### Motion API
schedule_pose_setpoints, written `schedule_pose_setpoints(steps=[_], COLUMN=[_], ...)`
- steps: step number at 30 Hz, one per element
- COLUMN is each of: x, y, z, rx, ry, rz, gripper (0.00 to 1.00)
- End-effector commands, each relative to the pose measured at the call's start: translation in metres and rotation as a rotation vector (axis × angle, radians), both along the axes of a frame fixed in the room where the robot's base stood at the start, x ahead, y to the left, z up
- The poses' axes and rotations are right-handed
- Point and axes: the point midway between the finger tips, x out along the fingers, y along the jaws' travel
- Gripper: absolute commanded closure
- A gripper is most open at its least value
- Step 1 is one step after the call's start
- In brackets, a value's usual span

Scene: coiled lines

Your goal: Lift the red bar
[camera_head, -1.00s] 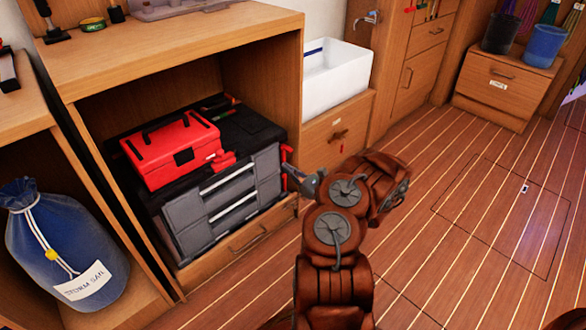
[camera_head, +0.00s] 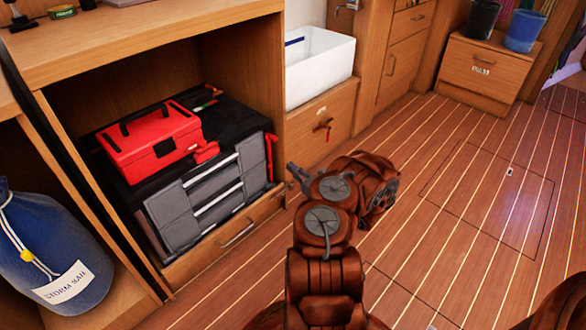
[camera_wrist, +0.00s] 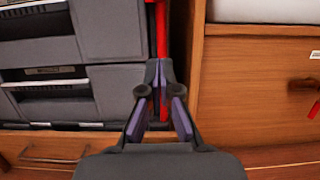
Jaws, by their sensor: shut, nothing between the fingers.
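The red bar (camera_head: 270,157) is a thin upright strip on the right side of the grey drawer chest (camera_head: 205,197). In the wrist view the red bar (camera_wrist: 161,30) stands just right of the grey drawers, in the gap before the wooden panel. My gripper (camera_head: 291,168) is right of and slightly lower than the bar in the head view. In the wrist view my gripper (camera_wrist: 159,70) has its fingertips together in line with the bar, hiding part of it. Red shows beside and between the finger links. Nothing is held. I cannot tell whether the fingers touch the bar.
A red toolbox (camera_head: 150,142) sits on the chest inside a wooden cabinet. A wooden drawer front (camera_head: 240,232) lies below the chest. A white basin (camera_head: 320,70) stands above a wooden panel (camera_head: 322,122) on the right. The plank floor (camera_head: 450,190) is open to the right.

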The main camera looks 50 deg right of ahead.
Motion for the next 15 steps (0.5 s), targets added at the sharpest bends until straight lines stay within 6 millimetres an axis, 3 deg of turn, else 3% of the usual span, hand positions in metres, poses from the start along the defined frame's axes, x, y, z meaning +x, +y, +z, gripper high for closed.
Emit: schedule_pose_setpoints(steps=[12,15], x=[0.073,0.071], y=[0.000,-0.003], z=[0.015,0.026], rx=[-0.002,0.001], ry=[0.000,-0.003], rz=[0.004,-0.003], gripper=[1.00,1.00])
